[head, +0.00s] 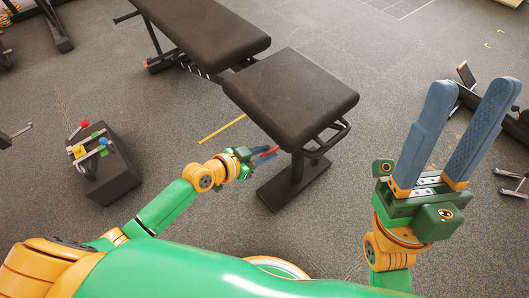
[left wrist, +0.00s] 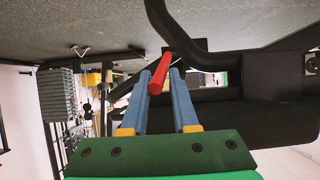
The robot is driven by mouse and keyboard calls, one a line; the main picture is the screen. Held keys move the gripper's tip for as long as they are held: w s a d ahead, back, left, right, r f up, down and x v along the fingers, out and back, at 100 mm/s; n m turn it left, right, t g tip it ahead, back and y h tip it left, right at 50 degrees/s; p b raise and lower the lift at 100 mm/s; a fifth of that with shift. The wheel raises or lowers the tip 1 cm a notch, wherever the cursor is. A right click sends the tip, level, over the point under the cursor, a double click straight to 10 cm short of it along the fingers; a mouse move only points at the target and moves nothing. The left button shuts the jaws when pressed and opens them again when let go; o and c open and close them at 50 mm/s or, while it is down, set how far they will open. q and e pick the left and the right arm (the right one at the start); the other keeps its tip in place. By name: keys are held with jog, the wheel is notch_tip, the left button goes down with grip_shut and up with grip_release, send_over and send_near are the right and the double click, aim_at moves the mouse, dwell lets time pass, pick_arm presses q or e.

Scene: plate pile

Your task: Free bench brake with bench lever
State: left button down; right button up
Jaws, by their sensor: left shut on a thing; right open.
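The black weight bench (head: 305,88) stands at the top centre of the head view, its near seat end toward me. A red bench lever (head: 270,152) shows under the seat's left front edge. It also shows in the left wrist view (left wrist: 156,80) as a red grip between the blue fingers. My left gripper (head: 262,156) is shut on the lever, near the finger ends. My right gripper (head: 465,120) is open and empty at the right, its blue fingers pointing up. I cannot make out the bench brake itself.
A black box with coloured knobs (head: 103,165) stands on the floor at the left. The bench's foot plate (head: 293,185) and a black handle bar (head: 330,140) are close to the left gripper. Other gym equipment (head: 470,95) is behind the right gripper.

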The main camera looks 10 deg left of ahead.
aim_at(271, 152)
pick_arm(q)
jog(key=shift+d+r, duration=0.15)
jog(key=shift+w+d+r+p, duration=0.2)
jog(key=shift+w+r+p, duration=0.05)
jog(key=shift+r+p, duration=0.3)
jog(key=shift+w+d+r, duration=0.2)
jog(key=shift+d+r, duration=0.05)
jog(key=shift+r, duration=0.1)
jog(key=shift+w+d+r+p, duration=0.1)
jog(key=shift+w+p, duration=0.1)
jog(key=shift+p, duration=0.2)
jog(key=shift+r, duration=0.15)
jog(key=shift+w+d+r+p, duration=0.2)
jog(key=shift+w+r+p, duration=0.3)
jog(key=shift+r+p, duration=0.1)
